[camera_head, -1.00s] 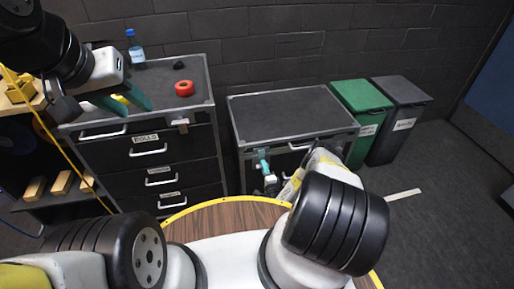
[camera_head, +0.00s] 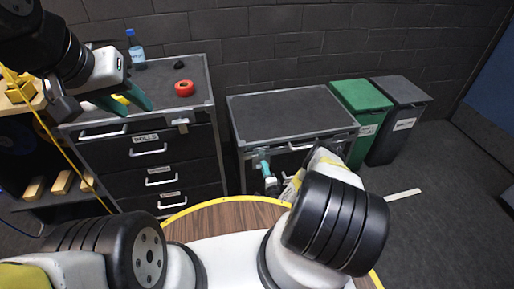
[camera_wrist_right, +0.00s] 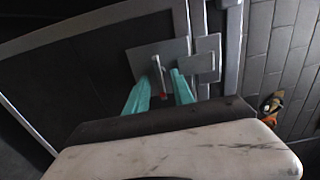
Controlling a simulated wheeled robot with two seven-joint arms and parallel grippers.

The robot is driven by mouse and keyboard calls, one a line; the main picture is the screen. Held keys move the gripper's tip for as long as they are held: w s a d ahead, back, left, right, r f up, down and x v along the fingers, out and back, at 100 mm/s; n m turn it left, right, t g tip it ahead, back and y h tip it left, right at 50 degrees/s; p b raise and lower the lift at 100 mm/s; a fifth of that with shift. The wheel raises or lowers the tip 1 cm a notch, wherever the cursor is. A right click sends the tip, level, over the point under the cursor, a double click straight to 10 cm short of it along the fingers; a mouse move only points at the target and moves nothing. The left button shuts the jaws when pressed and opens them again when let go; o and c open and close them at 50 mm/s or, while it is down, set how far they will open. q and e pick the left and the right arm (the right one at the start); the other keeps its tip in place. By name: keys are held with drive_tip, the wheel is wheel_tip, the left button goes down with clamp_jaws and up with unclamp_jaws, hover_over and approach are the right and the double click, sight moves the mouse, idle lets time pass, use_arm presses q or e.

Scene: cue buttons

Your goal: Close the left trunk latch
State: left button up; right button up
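The dark trunk (camera_head: 292,108) with grey metal edges stands at the centre of the head view. Its left latch (camera_head: 261,153) is on the front face, partly covered by my right gripper (camera_head: 266,168). In the right wrist view, the latch (camera_wrist_right: 158,58) is a grey plate with a thin lever and a small red piece at the lever's end. My right gripper (camera_wrist_right: 161,90) is open there, its teal fingers on either side of the lever; contact cannot be told. My left gripper (camera_head: 124,101) is open above the drawer cabinet's left front part.
A green bin (camera_head: 360,96) and a grey bin (camera_head: 402,92) stand to the right. Floor farther right is mostly clear.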

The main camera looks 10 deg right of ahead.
drive_tip(key=s, duration=0.6)
drive_tip(key=shift+s+d, duration=0.15)
drive_tip(key=shift+s, duration=0.2)
drive_tip(key=shift+w, duration=0.1)
